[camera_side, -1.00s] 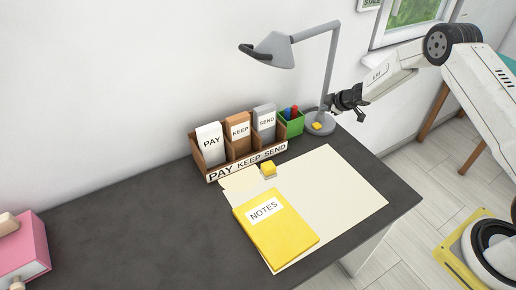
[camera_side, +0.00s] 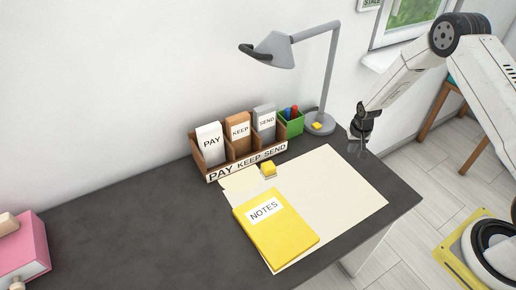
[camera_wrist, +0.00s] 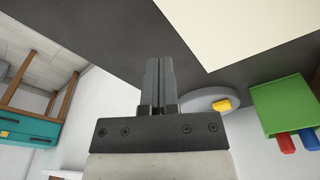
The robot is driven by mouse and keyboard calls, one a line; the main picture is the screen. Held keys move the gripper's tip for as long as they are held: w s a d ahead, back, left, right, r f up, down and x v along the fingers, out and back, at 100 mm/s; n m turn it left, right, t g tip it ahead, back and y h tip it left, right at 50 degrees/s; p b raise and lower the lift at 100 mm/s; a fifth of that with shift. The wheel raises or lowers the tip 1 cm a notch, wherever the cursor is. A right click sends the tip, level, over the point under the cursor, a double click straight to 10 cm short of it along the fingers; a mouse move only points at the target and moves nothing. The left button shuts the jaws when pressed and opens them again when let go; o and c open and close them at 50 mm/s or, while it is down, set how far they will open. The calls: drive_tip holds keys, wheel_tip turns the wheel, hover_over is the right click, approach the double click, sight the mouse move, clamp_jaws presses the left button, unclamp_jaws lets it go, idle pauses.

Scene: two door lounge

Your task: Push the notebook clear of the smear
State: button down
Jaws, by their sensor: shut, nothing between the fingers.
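The yellow notebook (camera_side: 282,235) labelled NOTES lies flat on the front left part of a cream mat (camera_side: 340,190) on the dark desk. It reaches over the mat's left edge. I cannot make out a smear; whatever lies under the notebook is hidden. My gripper (camera_side: 361,150) points down near the desk's right back edge, beyond the mat and apart from the notebook. In the wrist view my gripper (camera_wrist: 161,62) has its fingers together with nothing between them; the mat (camera_wrist: 235,30) shows there, the notebook does not.
A small yellow block (camera_side: 268,168) sits at the mat's back edge. Behind stand a PAY, KEEP, SEND rack (camera_side: 240,150), a green pen cup (camera_side: 291,124) and a grey lamp (camera_side: 328,75). A pink box (camera_side: 25,250) is at far left. The desk's left middle is clear.

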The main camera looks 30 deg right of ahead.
drive_tip(key=s+a+m+y, duration=0.1)
drive_tip(key=s+a+m, duration=0.1)
drive_tip(key=s+a+m+g+y, duration=0.1)
drive_tip(key=s+a+m, duration=0.1)
drive_tip(key=a, duration=0.1)
drive_tip(key=s+a+m+g+y, duration=0.1)
drive_tip(key=s+a+y, duration=0.1)
drive_tip(key=shift+s+a+r+m, duration=0.15)
drive_tip(key=shift+a+r+m, duration=0.15)
drive_tip(key=shift+m, duration=0.1)
drive_tip(key=a+r+m+y, duration=0.1)
drive_tip(key=a, duration=0.1)
drive_tip(key=s+a+r+m+y, duration=0.1)
drive_tip(key=a+m+y, duration=0.1)
drive_tip(key=a+r+m+y, duration=0.1)
drive_tip(key=a+m, duration=0.1)
drive_tip(key=a, duration=0.1)
drive_tip(key=shift+s+r+y, duration=0.15)
drive_tip(key=shift+s+y, duration=0.05)
drive_tip(key=shift+y, duration=0.2)
drive_tip(key=shift+w+a+r+m+t+y, duration=0.1)
drive_tip(key=shift+a+r+m+t+y, duration=0.25)
drive_tip(key=shift+a+m, duration=0.2)
drive_tip(key=shift+a, duration=0.1)
approach(300, 208)
drive_tip(key=x, duration=0.4)
drive_tip(key=shift+f, duration=0.4)
drive_tip(key=a, duration=0.2)
drive_tip(key=shift+a+f, duration=0.2)
drive_tip(key=shift+a, duration=0.9)
